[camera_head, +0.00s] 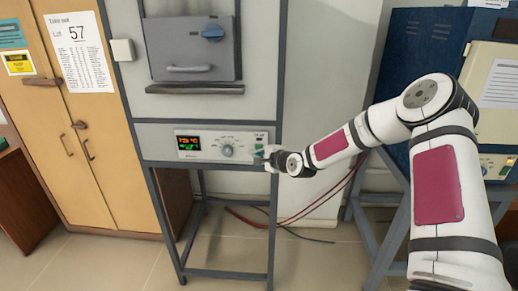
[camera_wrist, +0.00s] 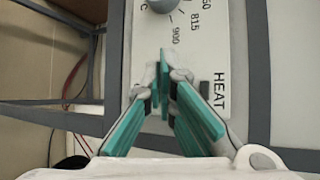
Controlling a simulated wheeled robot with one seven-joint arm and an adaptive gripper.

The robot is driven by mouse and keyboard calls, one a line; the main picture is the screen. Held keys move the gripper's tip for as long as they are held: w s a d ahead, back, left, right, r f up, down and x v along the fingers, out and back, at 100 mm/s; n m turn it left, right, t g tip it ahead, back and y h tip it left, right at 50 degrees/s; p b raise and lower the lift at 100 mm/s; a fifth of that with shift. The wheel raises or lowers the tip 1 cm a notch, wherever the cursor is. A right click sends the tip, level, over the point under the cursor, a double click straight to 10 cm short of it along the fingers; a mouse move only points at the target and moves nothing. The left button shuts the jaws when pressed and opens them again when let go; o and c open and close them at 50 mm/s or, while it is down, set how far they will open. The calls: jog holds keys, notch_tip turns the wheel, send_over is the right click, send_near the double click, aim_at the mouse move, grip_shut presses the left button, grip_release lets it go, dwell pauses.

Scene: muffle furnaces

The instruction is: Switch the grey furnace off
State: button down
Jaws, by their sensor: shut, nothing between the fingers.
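The grey furnace (camera_head: 258,60) stands on a metal frame in the middle of the head view, its door closed. Its control panel (camera_head: 205,156) has a lit display (camera_head: 188,143) with red and green digits and a round dial (camera_head: 227,151). The dial also shows at the top of the wrist view (camera_wrist: 162,4). My gripper (camera_head: 263,156) is at the right end of the panel. In the wrist view my gripper (camera_wrist: 163,70) has its teal fingers together, in front of the panel beside the word HEAT. The switch is not clear; the fingers cover part of that area.
A blue furnace (camera_head: 420,45) stands at the right on its own frame, behind my arm. A wooden cupboard (camera_head: 75,150) with a paper notice (camera_head: 78,60) is at the left. Red and dark cables (camera_head: 300,215) hang and lie behind the frame. The floor in front is clear.

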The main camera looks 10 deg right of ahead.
jog(key=shift+s+a+f+p, duration=0.1)
jog(key=shift+s+a+p, duration=0.15)
jog(key=shift+s+p, duration=0.35)
jog(key=shift+s+a+f+p, duration=0.1)
jog(key=shift+s+a+p, duration=0.2)
jog(key=shift+s, duration=0.65)
jog(key=shift+s+a+f+p, duration=0.15)
jog(key=shift+s+p, duration=0.35)
jog(key=shift+s, duration=0.25)
jog(key=shift+r, duration=0.1)
jog(key=s+r+n+g+h+b, duration=0.1)
jog(key=s+r+n+g+h, duration=0.2)
jog(key=s+r+n, duration=0.5)
jog(key=s+r+n+g+h+b, duration=0.1)
jog(key=s+r+n+g+h, duration=0.3)
jog(key=s+r, duration=0.85)
jog(key=s+d+r+n+y, duration=0.1)
jog(key=s+n, duration=0.3)
jog(key=s, duration=2.1)
jog(key=shift+s+r+n+g+y, duration=0.25)
jog(key=shift+r+n+g+y, duration=0.15)
jog(key=shift+r+y, duration=0.15)
